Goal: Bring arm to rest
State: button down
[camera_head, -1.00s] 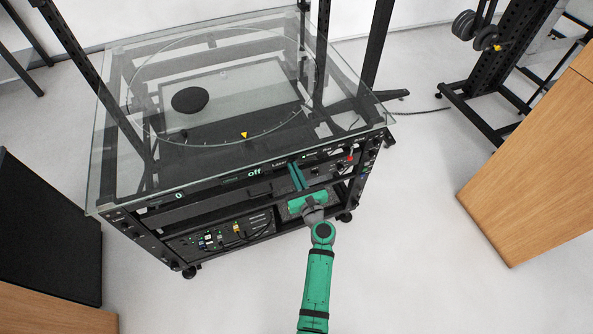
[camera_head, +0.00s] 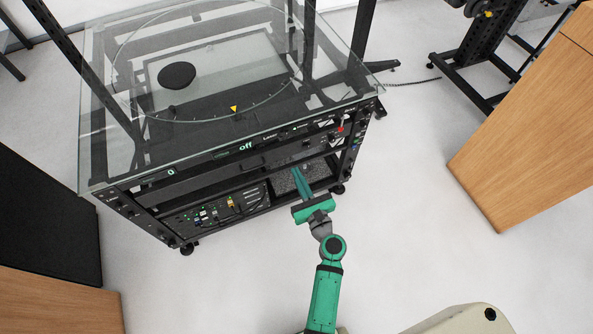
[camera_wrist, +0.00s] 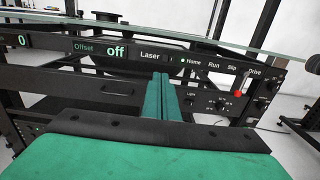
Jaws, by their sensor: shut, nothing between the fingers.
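My green gripper (camera_head: 300,180) is in front of the lower right part of the turntable rack's front. Its two fingers lie together with nothing between them; they also show in the wrist view (camera_wrist: 160,82), pointing at the front panel (camera_wrist: 205,80). The panel reads "0" and "off", with Laser, Home, Run, Slip and Drive labels and a red-tipped switch (camera_wrist: 239,92). From these views I cannot tell whether the fingertips touch anything. My green arm reaches up from the bottom of the head view.
The glass-topped turntable rack (camera_head: 90,150) carries a black disc (camera_head: 177,76). Wooden furniture (camera_head: 530,120) stands at the right and a black panel (camera_head: 45,220) at the left. Bare floor (camera_head: 410,200) lies between the rack and the right furniture.

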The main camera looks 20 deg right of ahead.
dwell(0.5)
jog(key=s+a+f+n+g+h, duration=0.1)
jog(key=s+a+f+n, duration=0.15)
jog(key=s+n, duration=0.3)
jog(key=s+a+f+n+g, duration=0.2)
jog(key=s+a+n, duration=0.2)
jog(key=s, duration=0.2)
jog(key=s+a+f+n+g+h, duration=0.1)
jog(key=s+a+f+n, duration=0.15)
jog(key=s+n, duration=0.3)
jog(key=s+a+r+n, duration=0.4)
jog(key=s+r+n, duration=0.4)
jog(key=n, duration=0.2)
jog(key=s+a+r+n+t+y, duration=0.1)
jog(key=s+a+r+n, duration=0.4)
jog(key=n, duration=0.5)
notch_tip(320, 180, up, 4)
jog(key=s, duration=0.2)
jog(key=shift+s+f+n+y, duration=0.25)
jog(key=shift+s+n+y, duration=0.05)
jog(key=shift+s+n, duration=0.1)
